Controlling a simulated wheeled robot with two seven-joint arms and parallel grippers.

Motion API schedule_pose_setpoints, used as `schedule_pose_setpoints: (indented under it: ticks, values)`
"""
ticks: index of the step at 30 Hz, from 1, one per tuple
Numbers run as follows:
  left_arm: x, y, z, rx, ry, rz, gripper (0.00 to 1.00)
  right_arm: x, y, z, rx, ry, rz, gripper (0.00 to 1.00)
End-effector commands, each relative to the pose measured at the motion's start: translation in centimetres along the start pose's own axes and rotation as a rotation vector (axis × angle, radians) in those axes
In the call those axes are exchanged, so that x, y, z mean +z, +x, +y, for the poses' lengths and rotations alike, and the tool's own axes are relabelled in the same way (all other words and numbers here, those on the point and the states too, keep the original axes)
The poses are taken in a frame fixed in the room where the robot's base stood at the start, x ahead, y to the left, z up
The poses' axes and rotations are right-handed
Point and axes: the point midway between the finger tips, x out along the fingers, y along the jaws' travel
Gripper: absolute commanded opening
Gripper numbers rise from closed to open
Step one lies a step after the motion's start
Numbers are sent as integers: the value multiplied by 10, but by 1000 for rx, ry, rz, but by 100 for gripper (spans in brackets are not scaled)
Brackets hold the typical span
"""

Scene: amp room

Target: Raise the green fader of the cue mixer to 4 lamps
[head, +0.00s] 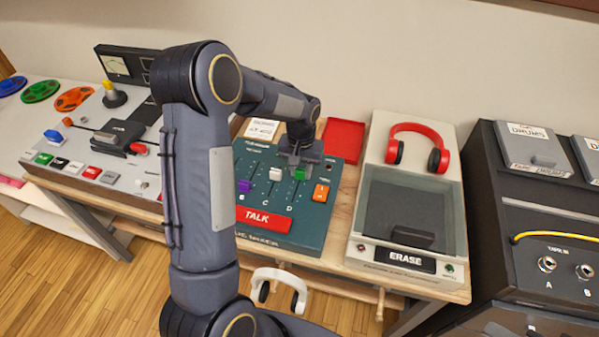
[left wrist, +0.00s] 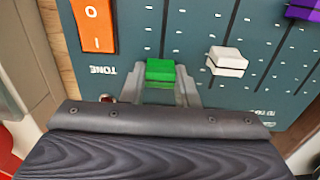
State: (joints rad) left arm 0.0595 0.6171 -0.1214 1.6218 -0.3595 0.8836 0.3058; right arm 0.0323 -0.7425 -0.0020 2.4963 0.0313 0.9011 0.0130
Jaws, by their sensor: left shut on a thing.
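The cue mixer (head: 262,237) is a teal panel on the wooden bench, with several faders. The green fader (head: 301,173) is in the upper part of its slot, beside the white fader (head: 275,173). My left gripper (head: 301,158) reaches down over it from above. In the left wrist view the green fader (left wrist: 160,70) sits between the two fingers (left wrist: 161,84), which are shut on it. The white fader (left wrist: 227,60) and the purple fader (left wrist: 303,10) also show there. My forearm hides the mixer's left side in the head view. The lamps cannot be made out. My right gripper is out of view.
An orange switch (head: 321,192) stands close to the right of the green fader. The red TALK button (head: 263,221) lies below the faders. An eraser unit (head: 412,205) with red headphones (head: 418,147) stands right. A tape machine (head: 90,155) stands left.

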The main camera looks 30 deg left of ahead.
Motion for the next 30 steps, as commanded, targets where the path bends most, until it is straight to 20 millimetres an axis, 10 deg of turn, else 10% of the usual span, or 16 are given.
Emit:
schedule_pose_setpoints:
  ticks: [5,6,11,20,30]
  values:
    - [-1,0,0,1,0,4,0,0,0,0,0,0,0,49]
    - [-1,0,0,1,0,5,30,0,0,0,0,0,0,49]
    - [0,0,0,1,0,3,49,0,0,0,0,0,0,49]
    - [0,-2,0,0,0,3,49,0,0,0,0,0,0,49]
    - [-1,-54,0,1,0,7,49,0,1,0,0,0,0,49]
